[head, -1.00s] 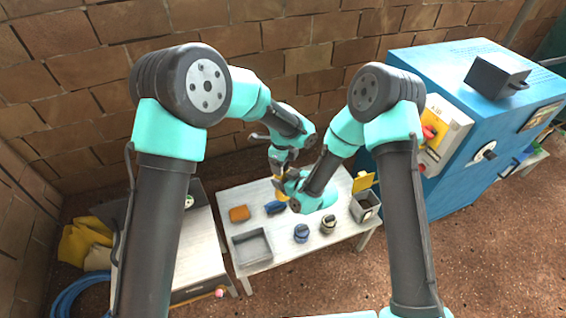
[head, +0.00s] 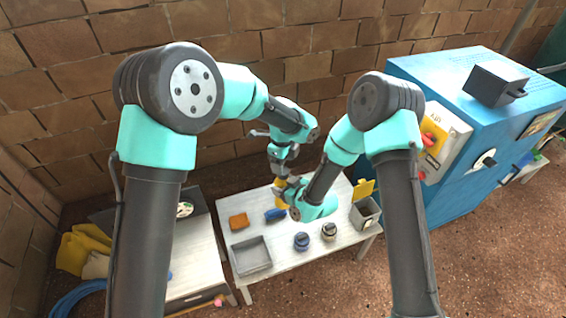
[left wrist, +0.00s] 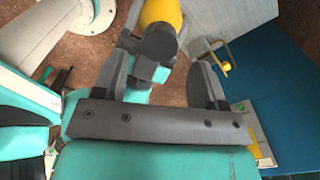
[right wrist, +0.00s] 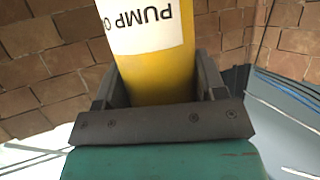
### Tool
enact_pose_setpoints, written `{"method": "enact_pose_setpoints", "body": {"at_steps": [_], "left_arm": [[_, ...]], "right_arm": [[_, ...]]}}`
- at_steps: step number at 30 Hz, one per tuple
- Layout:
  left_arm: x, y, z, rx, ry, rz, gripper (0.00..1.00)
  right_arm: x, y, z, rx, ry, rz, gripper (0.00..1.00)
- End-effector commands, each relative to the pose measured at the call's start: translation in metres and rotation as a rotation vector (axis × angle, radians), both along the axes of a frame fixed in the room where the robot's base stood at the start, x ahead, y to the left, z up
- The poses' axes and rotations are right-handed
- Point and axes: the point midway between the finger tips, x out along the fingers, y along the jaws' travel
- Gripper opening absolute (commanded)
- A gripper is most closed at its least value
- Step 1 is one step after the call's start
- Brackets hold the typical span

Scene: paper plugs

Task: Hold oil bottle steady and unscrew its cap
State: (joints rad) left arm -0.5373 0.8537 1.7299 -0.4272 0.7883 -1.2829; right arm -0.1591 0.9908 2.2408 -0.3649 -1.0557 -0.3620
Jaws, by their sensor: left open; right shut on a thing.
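The oil bottle is yellow with a white label reading "PUMP O" and fills the middle of the right wrist view (right wrist: 155,75). In the head view its yellow body (head: 280,194) shows a little above the table. My right gripper (right wrist: 158,75) is shut on the bottle's body. My left gripper (left wrist: 168,50) is open, above the bottle. I cannot tell whether a finger touches the cap.
The white table (head: 300,255) holds a grey tray (head: 252,258), an orange item (head: 238,221), a blue item (head: 275,215), two round items (head: 302,241) and a bin with a yellow lid (head: 365,213). A blue cabinet (head: 450,130) stands at the right.

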Motion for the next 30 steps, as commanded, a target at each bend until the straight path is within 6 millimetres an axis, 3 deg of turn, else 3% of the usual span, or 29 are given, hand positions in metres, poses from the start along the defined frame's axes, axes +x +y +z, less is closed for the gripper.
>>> {"method": "enact_pose_setpoints", "body": {"at_steps": [16, 30], "left_arm": [[0.0, 0.0, 0.034, 0.0, -0.001, -0.283, 0.64], [0.0, 0.0, 0.031, 0.001, 0.0, -0.298, 0.64]], "right_arm": [[0.0, 0.0, 0.0, 0.0, 0.0, 0.0, 0.0], [0.0, 0.0, 0.0, 0.0, 0.0, 0.0, 0.0]]}}
